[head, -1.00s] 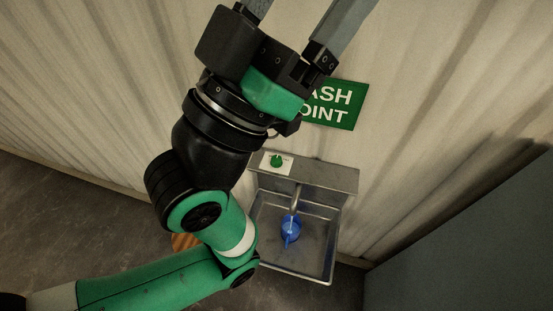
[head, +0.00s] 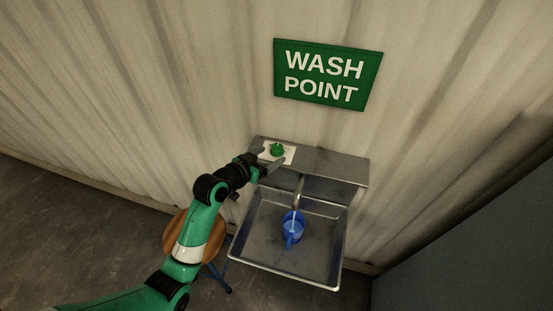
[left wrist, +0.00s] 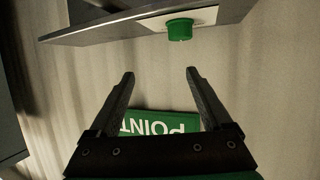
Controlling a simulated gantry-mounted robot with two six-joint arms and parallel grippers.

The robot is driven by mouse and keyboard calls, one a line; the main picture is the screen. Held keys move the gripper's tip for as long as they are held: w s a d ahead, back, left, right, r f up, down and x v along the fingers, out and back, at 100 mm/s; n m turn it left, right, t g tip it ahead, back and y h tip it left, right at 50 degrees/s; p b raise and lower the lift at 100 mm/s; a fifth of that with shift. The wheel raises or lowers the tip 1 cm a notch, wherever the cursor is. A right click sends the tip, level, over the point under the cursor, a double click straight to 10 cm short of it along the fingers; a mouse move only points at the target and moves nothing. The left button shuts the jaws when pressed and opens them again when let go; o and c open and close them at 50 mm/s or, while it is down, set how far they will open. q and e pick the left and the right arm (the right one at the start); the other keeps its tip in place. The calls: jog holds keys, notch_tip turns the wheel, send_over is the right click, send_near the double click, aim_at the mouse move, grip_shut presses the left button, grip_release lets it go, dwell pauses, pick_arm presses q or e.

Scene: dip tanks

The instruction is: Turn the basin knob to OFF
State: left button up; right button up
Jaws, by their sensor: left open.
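The green basin knob (head: 277,150) sits on a white plate on the left part of the basin's steel back ledge (head: 330,166). In the left wrist view the knob (left wrist: 180,29) is beyond the fingertips, to the right of the gap's middle. My left gripper (head: 270,159) is open and empty, close to the knob and apart from it in the wrist view. The steel basin (head: 262,247) has a spout (head: 299,190) with a pale stream running into a blue jug (head: 291,232). The knob's setting marks are too small to read. My right gripper is not in view.
A green WASH POINT sign (head: 326,76) hangs on the corrugated wall above the basin. A round wooden stool (head: 181,236) stands left of the basin, behind my left arm. A grey-blue panel (head: 480,250) fills the lower right.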

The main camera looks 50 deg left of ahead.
aim_at(275, 149)
pick_arm(q)
notch_tip(275, 149, down, 3)
jog(key=s+a, duration=0.2)
jog(key=a, duration=0.1)
jog(key=shift+n+y, duration=0.3)
jog(key=shift+n, duration=0.1)
jog(key=b+x, duration=0.4)
jog(key=x, duration=0.7)
jog(key=shift+w+f, duration=0.1)
jog(key=shift+w, duration=0.1)
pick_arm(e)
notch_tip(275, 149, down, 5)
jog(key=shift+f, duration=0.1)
